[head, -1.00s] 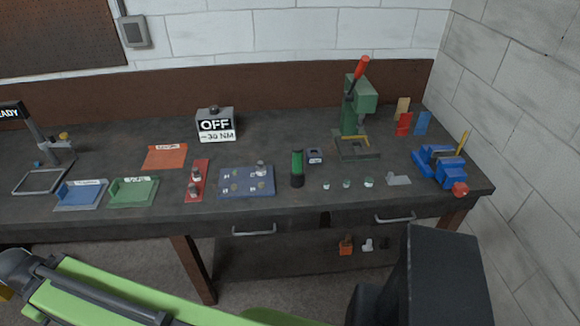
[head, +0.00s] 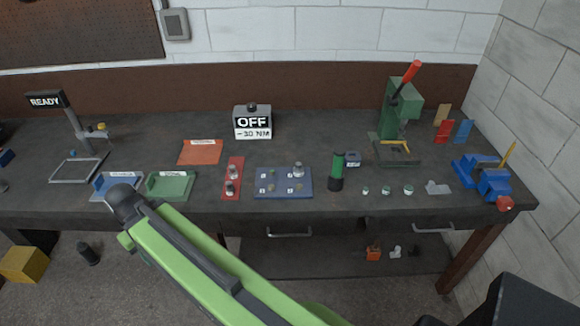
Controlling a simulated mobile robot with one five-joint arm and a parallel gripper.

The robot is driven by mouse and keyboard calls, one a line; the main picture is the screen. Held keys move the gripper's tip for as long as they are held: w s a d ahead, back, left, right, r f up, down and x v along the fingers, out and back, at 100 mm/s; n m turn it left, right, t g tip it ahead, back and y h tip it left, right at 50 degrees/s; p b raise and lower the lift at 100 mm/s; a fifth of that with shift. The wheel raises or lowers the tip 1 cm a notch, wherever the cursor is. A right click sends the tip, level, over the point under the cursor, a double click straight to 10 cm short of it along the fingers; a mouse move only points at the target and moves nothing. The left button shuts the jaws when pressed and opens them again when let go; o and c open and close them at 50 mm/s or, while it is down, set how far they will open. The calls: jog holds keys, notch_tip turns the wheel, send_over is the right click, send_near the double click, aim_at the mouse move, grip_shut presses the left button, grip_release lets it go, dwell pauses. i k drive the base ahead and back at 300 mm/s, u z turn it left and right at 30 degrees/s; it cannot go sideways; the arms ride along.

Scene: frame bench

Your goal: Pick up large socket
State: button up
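Small metal sockets stand on the bench. Two sit on the red strip (head: 232,194), an upper one (head: 232,172) and a lower one (head: 230,188). Another metal socket (head: 298,170) stands at the upper right of the blue board (head: 283,193), which also has smaller pieces on it. I cannot tell by size which is the large socket. My green arm link reaches up from the bottom toward the bench's front edge at left.
Blue (head: 107,192) and green (head: 172,188) trays and an orange mat (head: 201,152) lie left. A dark green cylinder (head: 337,172), a green press (head: 402,110) and a blue vise (head: 488,180) stand right. An OFF display box (head: 252,122) is behind. A yellow box (head: 24,265) sits on the floor.

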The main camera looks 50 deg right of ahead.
aim_at(298, 172)
jog(key=i, duration=0.9)
jog(key=z, duration=0.05)
